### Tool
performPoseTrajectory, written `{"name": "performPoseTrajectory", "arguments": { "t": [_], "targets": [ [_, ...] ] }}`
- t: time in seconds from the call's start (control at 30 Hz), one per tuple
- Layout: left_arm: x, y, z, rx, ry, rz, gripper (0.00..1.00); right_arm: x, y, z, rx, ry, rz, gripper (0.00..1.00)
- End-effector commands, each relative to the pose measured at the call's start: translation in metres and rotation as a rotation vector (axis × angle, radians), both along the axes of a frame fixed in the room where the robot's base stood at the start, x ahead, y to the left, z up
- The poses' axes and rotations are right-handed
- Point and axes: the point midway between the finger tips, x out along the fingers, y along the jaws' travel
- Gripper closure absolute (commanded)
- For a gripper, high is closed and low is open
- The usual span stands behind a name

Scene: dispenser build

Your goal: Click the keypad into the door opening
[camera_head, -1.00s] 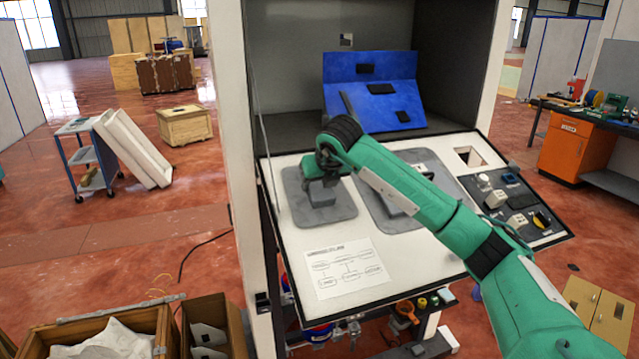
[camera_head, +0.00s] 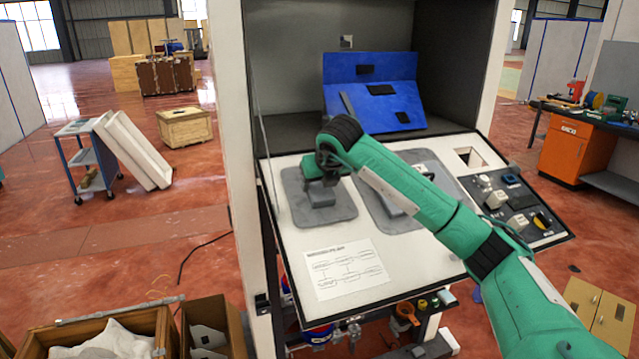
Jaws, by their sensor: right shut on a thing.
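My right gripper (camera_head: 322,180) is over the left grey mat (camera_head: 335,213) on the sloped white worktop and points down. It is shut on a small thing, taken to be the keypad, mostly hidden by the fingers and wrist. A grey block (camera_head: 321,197) shows right below the gripper on the mat; I cannot tell whether they touch. A blue two-part panel (camera_head: 345,70) with dark rectangular patches stands at the back; I cannot tell whether the door opening is one of these. My left gripper is not in view.
A larger grey mat (camera_head: 375,215) lies in the middle, partly behind my right arm. A dark tray (camera_head: 538,237) of small parts is at the right, near a square hole (camera_head: 470,157). A printed diagram sheet (camera_head: 345,268) lies in front. A white post (camera_head: 232,150) bounds the left.

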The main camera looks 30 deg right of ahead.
Motion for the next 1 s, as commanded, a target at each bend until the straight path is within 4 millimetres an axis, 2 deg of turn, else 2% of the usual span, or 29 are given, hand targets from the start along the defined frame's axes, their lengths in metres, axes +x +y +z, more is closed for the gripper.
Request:
{"name": "performPoseTrajectory", "arguments": {
  "t": [1.0],
  "targets": [
    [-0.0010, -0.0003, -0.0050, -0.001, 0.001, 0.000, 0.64, 0.0025, -0.0005, -0.0065, 0.000, 0.000, 0.000, 0.73]
  ]
}}
